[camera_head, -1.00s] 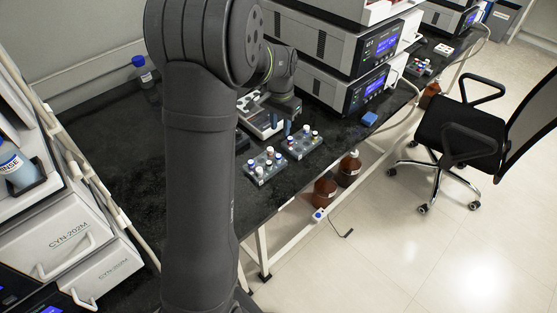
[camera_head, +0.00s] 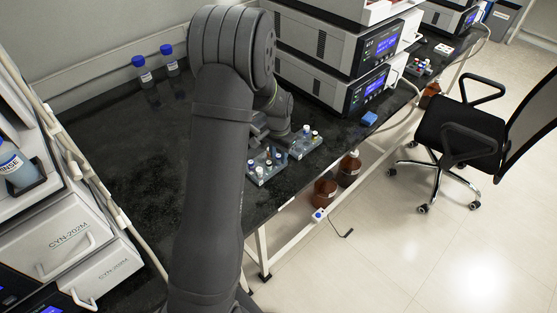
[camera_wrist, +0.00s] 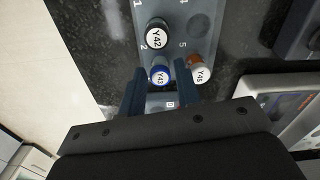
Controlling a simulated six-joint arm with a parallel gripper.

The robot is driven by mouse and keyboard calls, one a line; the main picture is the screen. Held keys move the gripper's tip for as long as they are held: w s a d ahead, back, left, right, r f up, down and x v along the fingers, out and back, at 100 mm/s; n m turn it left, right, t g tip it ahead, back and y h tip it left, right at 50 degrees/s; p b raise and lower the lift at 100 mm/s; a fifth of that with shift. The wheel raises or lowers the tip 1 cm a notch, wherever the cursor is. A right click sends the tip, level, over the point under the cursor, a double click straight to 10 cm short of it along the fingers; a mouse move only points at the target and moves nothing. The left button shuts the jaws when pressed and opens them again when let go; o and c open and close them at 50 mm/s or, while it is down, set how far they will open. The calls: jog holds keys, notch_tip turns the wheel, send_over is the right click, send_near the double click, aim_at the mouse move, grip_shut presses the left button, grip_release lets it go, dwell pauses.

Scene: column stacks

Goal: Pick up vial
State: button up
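In the wrist view my gripper (camera_wrist: 161,92) is open, with its two blue-grey fingers on either side of a vial with a blue cap ring marked Y43 (camera_wrist: 159,75). I cannot tell whether the fingers touch it. A black-capped vial marked Y42 (camera_wrist: 157,38) stands ahead of it, and an orange-ringed vial marked Y45 (camera_wrist: 198,72) stands to its right. They sit in a grey numbered rack (camera_wrist: 178,12). In the head view my arm partly hides the rack (camera_head: 262,180) with vials; a second vial rack (camera_head: 308,148) stands behind it. The fingertips are hidden there.
Stacked instruments (camera_head: 345,85) stand behind the racks. A blue block (camera_head: 369,118) lies near the bench edge. Two blue-capped bottles (camera_head: 143,72) stand at the back left. The dark bench (camera_head: 115,140) is clear on the left.

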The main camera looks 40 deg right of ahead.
aim_at(279, 155)
grip_shut()
jog(key=shift+r, duration=0.1)
jog(key=shift+r, duration=0.6)
notch_tip(279, 155, up, 3)
jog(key=shift+r, duration=0.1)
jog(key=s+d+r, duration=0.1)
jog(key=s+r, duration=0.5)
jog(key=s, duration=0.5)
jog(key=shift+s+r, duration=0.2)
jog(key=shift+s, duration=0.15)
